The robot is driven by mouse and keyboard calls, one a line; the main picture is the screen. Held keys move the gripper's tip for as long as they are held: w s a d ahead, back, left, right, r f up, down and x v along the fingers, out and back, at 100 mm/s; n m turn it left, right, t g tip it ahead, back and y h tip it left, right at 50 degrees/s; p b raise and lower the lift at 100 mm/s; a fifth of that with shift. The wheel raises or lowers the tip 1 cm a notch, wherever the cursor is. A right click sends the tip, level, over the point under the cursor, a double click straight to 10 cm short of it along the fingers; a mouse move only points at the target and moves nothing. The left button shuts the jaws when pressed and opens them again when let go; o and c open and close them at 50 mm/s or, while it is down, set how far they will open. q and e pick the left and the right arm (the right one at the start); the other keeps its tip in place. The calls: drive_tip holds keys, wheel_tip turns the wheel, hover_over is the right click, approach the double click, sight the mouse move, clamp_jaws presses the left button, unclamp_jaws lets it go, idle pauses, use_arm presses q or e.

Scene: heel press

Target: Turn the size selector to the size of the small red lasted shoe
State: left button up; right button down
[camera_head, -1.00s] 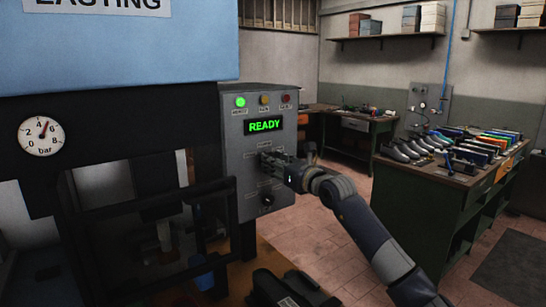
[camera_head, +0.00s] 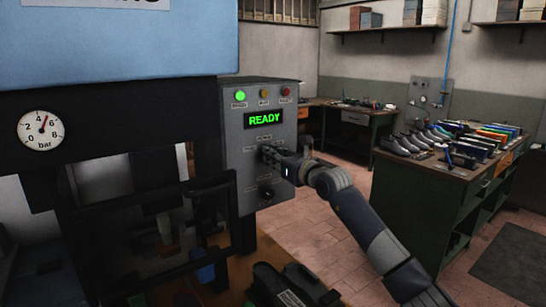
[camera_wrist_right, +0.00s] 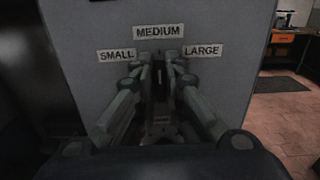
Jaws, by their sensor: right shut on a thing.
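The size selector (camera_wrist_right: 159,72) is a dark knob on the grey control panel (camera_head: 238,132). In the right wrist view, SMALL, MEDIUM and LARGE labels stand left of, above and right of it. My right gripper (camera_wrist_right: 158,66) is shut on the selector, with a finger at each side, below the MEDIUM label (camera_wrist_right: 158,32). The knob is mostly hidden, and its exact pointing is hard to tell. In the head view the right gripper (camera_head: 273,153) covers it. I cannot make out the small red lasted shoe. My left gripper is not in view.
The panel display (camera_head: 264,119) reads READY, with a green lamp (camera_head: 240,96) lit above. Another black knob (camera_head: 266,193) sits below my gripper. The press frame (camera_head: 220,222) stands at left. A bench (camera_head: 432,193) with several shoes is at right; floor between is open.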

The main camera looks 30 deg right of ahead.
drive_tip(key=shift+a+f+n+b, duration=0.1)
drive_tip(key=shift+n+b, duration=1.25)
drive_tip(key=shift+n, duration=0.1)
drive_tip(key=shift+a+f+n+b, duration=0.1)
drive_tip(key=shift+a+n+b, duration=0.05)
drive_tip(key=shift+n+b, duration=1.2)
drive_tip(key=shift+a+f+n+b, duration=0.1)
drive_tip(key=shift+n+b, duration=1.2)
drive_tip(key=shift+n, duration=0.2)
drive_tip(key=c, duration=1.7)
unclamp_jaws()
drive_tip(key=shift+o, duration=0.2)
drive_tip(key=shift+s, duration=0.2)
drive_tip(key=s+d, duration=0.1)
drive_tip(key=s, duration=1)
drive_tip(key=shift+s+d, duration=0.3)
